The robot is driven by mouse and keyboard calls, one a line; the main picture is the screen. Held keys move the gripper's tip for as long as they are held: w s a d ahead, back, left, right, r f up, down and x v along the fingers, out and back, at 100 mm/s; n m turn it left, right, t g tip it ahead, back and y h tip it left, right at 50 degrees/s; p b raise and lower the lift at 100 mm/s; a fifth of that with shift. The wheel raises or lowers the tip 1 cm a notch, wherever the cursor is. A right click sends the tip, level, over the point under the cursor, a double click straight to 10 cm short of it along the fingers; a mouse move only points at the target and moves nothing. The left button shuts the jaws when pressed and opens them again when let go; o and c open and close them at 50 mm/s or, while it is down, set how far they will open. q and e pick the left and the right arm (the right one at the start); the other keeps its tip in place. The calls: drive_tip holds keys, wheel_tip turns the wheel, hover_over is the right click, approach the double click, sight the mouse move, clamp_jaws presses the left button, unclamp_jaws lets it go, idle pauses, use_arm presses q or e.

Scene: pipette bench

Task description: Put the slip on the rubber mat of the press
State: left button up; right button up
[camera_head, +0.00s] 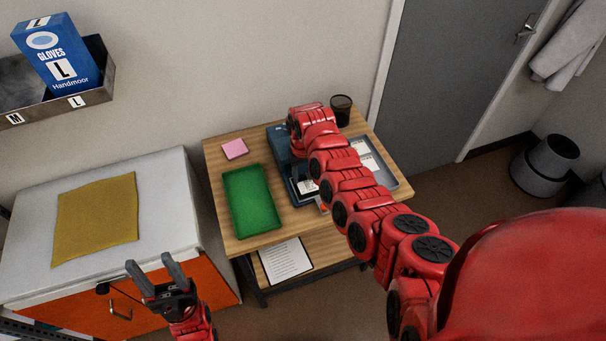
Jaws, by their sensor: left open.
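The blue press (279,140) stands on the wooden table, largely covered by my right arm. A small white slip (308,186) shows beside my right arm at the front of the press; I cannot tell whether it lies on the rubber mat, which I cannot make out. More white slips (370,163) lie in a grey tray (392,184) to the right. My right arm reaches over the table and its far end bends down at the press; its fingers are hidden. My left gripper (157,270) is open and empty, in front of the orange cabinet, away from the table.
A green tray (252,201) and a pink pad (234,149) are on the table's left. A dark cup (341,108) stands at the back. A printed sheet (285,261) lies on the lower shelf. A yellow cloth (97,218) lies on the cabinet top.

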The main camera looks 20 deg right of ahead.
drive_tip(key=shift+o, duration=0.4)
drive_tip(key=shift+r, duration=0.1)
